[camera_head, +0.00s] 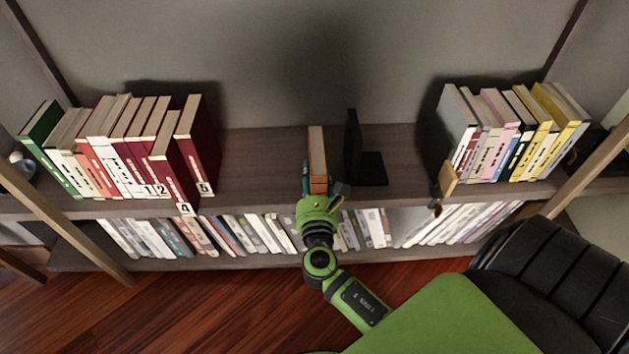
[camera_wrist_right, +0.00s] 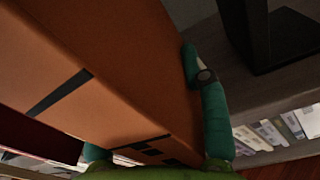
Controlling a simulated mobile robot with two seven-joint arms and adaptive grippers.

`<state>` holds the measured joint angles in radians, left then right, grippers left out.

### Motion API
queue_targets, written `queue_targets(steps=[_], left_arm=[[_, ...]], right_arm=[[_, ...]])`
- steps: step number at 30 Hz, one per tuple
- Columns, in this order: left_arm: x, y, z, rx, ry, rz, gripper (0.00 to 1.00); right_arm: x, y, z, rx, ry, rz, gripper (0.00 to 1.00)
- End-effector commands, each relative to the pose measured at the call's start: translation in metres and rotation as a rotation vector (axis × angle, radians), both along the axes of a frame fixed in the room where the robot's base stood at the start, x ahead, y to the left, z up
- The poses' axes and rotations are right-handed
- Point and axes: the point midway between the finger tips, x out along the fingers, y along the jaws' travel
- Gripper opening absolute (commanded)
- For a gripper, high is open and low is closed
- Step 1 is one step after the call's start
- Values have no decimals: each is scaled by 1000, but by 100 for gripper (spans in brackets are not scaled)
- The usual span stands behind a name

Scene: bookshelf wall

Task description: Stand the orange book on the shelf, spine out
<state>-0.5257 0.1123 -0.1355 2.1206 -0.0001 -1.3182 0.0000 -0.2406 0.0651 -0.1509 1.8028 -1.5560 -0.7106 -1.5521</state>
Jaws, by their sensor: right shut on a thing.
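The orange book (camera_head: 318,184) is upright over the middle of the upper shelf (camera_head: 255,165), its pale page edges on top and its orange spine toward me. My right gripper (camera_head: 317,187) is shut on the book from the front, near the shelf's front edge. In the right wrist view the orange book (camera_wrist_right: 120,60) fills the left and middle, with teal fingers on both sides of it. Its underside is hidden, so I cannot tell whether it touches the board. My left gripper is not in view.
A black bookend (camera_head: 352,150) stands just right of the orange book, also seen in the wrist view (camera_wrist_right: 265,35). Dark red books (camera_head: 198,135) end the left row, with bare shelf between. Another row (camera_head: 510,130) stands at right. A small tan object (camera_head: 446,180) is at its front.

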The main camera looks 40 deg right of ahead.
Motion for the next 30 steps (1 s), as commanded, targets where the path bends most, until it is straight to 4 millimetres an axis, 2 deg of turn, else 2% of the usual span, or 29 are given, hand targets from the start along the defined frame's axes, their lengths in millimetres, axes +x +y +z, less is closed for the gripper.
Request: queue_targets(steps=[15,24,30], left_arm=[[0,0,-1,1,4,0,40],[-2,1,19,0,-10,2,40],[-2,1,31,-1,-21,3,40]], right_arm=[[60,-36,0,-4,-6,0,0],[91,-55,-2,-3,-6,0,0],[94,-57,-9,-3,-4,1,0]])
